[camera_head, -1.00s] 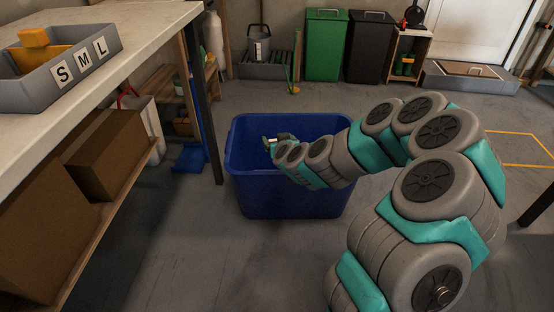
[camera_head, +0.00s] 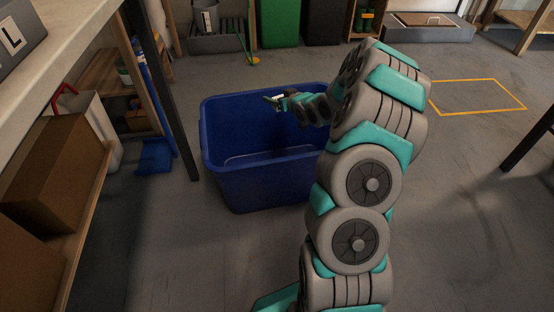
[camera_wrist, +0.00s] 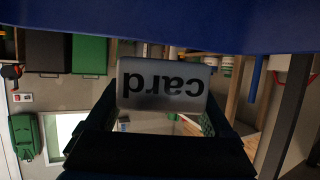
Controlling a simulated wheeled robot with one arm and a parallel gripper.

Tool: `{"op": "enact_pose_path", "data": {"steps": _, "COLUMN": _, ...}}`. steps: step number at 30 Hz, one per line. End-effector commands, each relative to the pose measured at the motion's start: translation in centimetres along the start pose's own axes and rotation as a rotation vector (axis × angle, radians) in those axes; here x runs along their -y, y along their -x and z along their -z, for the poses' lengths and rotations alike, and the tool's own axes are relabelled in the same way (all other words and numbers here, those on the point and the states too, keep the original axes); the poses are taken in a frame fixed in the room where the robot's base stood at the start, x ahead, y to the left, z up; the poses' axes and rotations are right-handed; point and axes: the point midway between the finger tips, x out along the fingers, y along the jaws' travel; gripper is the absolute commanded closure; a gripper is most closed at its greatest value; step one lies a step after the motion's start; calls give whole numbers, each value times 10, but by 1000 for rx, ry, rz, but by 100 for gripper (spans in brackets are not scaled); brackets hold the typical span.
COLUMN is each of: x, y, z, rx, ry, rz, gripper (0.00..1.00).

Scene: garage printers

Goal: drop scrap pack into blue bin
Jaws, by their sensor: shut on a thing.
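My gripper (camera_head: 276,101) is shut on a small pale pack (camera_wrist: 163,88), seen in the wrist view with the word "card" upside down on its face. The dark fingers stand on both sides of it. In the head view the pack is tiny and mostly hidden by the gripper. The blue bin (camera_head: 255,181) stands on the floor left of my arm, open at the top. The gripper appears over its opening, near the far rim; its exact height is unclear. Blue also fills the top of the wrist view. The visible bin floor looks empty.
A workbench (camera_head: 75,22) with a shelf of brown boxes (camera_head: 45,175) stands at left, its dark leg (camera_head: 160,95) close to the bin. Green (camera_head: 280,22) and black (camera_head: 325,20) bins stand behind. Floor at right, with a yellow outline (camera_head: 470,81), is clear.

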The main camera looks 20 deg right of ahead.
Motion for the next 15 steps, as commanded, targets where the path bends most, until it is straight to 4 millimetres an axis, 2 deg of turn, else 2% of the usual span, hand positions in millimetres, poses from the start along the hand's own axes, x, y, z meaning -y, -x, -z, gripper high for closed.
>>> {"op": "enact_pose_path", "data": {"steps": 5, "x": 0, "y": -4, "z": -11, "rx": 0, "ry": 0, "rz": 1, "gripper": 66}}
{"op": "enact_pose_path", "data": {"steps": 15, "x": 1, "y": -19, "z": -44, "rx": -1, "ry": -1, "rz": 1, "gripper": 66}}
